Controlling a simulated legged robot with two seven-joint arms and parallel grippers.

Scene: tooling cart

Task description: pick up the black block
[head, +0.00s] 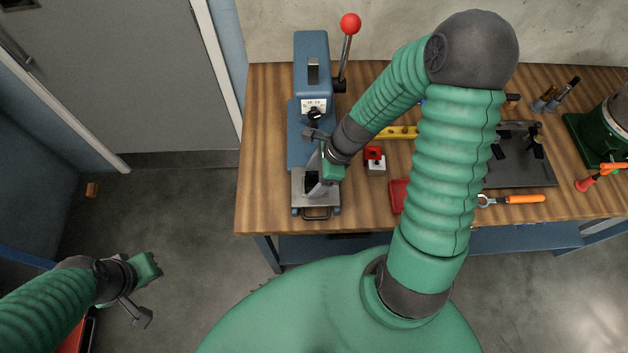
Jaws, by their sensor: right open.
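A dark, black-looking block (311,182) sits on the grey metal base of the blue machine, partly covered by my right gripper. My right gripper (320,174) is open and reaches down over that base, close to the block. I cannot tell from this angle whether the fingers touch the block or are around it. My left gripper (143,290) hangs over the floor at the lower left, well away from the bench, with nothing visible in it; its finger gap is unclear.
The blue machine (311,75) with a red-knobbed lever (350,24) stands at the wooden bench's (265,150) left end. Right of it are a red and white block (375,161), a red tray (398,196), a dark plate (520,172) and an orange-handled tool (526,199).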

